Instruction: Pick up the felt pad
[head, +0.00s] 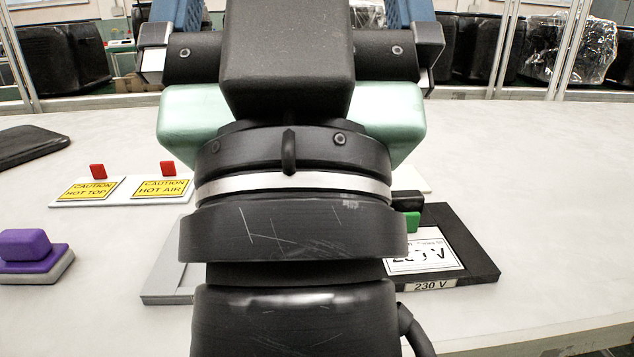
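A purple block with a smaller purple grip on top and a grey layer underneath (36,258) lies on the table at the left edge; it may be the felt pad, though its material is hard to tell. A flat dark pad (28,146) lies farther back at the left edge. My gripper (290,25) is at the top middle, pointing away, to the right of both and touching neither. Its blue-and-black sides stand wide apart, but its fingertips are cut off by the top edge, so its opening and anything between the tips are hidden.
A white board with two yellow caution labels (125,189) and red switches lies left of my arm. A black base marked 230 V (469,247) and a grey plate (168,285) are partly hidden by my arm. The pale table (560,220) is clear at right.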

